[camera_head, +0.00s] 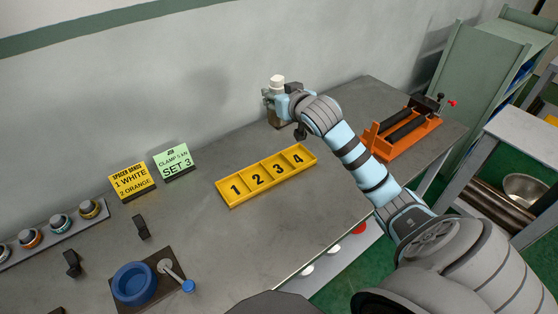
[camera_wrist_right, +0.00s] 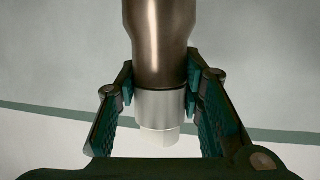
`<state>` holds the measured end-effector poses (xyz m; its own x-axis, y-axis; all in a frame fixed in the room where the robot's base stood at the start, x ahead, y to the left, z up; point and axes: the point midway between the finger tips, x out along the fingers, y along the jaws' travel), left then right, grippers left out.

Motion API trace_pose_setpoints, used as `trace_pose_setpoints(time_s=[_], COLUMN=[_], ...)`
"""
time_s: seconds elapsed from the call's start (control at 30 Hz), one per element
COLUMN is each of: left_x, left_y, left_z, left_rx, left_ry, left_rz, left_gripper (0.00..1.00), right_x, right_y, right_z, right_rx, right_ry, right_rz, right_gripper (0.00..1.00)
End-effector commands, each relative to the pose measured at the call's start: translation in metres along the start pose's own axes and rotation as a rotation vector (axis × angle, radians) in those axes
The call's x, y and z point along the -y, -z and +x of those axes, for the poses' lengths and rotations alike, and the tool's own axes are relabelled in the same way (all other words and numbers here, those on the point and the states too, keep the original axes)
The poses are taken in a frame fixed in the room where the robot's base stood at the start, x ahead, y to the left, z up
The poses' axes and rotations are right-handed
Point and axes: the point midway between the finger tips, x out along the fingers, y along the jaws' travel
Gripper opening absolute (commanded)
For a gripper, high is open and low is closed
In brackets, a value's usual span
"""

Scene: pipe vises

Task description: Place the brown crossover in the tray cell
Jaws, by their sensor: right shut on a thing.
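The brown crossover (camera_wrist_right: 160,40) is clamped between the fingers of my right gripper (camera_wrist_right: 160,88) in the right wrist view. It has a brown metallic body, a silver collar and a white end; the fingers close around the collar area. In the head view, my right gripper (camera_head: 274,100) holds it upright, white end up and brown part below, behind the tray near the wall. Whether its lower end touches the table is unclear. The yellow tray (camera_head: 273,184) lies on the table with cells numbered 1 to 4, all empty. My left gripper is out of view.
An orange vise (camera_head: 408,140) with dark bars stands at the right. A yellow sign (camera_head: 132,181) reads "1 white, 2 orange"; a green sign (camera_head: 174,161) reads "Set 3". A blue round fixture (camera_head: 134,284) and a row of knobs (camera_head: 60,221) are at left.

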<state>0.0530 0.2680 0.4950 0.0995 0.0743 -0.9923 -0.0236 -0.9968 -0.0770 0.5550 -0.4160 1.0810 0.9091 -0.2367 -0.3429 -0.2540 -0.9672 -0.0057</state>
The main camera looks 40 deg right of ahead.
Motion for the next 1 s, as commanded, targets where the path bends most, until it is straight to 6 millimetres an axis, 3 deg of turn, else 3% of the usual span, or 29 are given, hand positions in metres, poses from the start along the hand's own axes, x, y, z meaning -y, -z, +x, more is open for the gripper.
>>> trace_pose_setpoints(time_s=[0.07, 0.17, 0.5, 1.0], left_x=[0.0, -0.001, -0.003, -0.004], left_y=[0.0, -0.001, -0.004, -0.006], left_z=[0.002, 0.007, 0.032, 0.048], left_rx=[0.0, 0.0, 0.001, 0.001], left_ry=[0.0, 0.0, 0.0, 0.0], left_rz=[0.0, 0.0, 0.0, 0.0], left_gripper=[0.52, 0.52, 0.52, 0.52], right_x=[-0.003, -0.004, -0.004, -0.004], right_y=[-0.001, -0.021, -0.122, -0.184], right_z=[0.003, 0.01, 0.046, 0.069], right_rx=[-0.004, 0.0, -0.001, -0.004], right_ry=[-0.018, -0.024, -0.022, -0.02], right_rz=[0.008, 0.008, 0.007, 0.006], right_gripper=[0.0, 0.0, 0.0, 0.0])
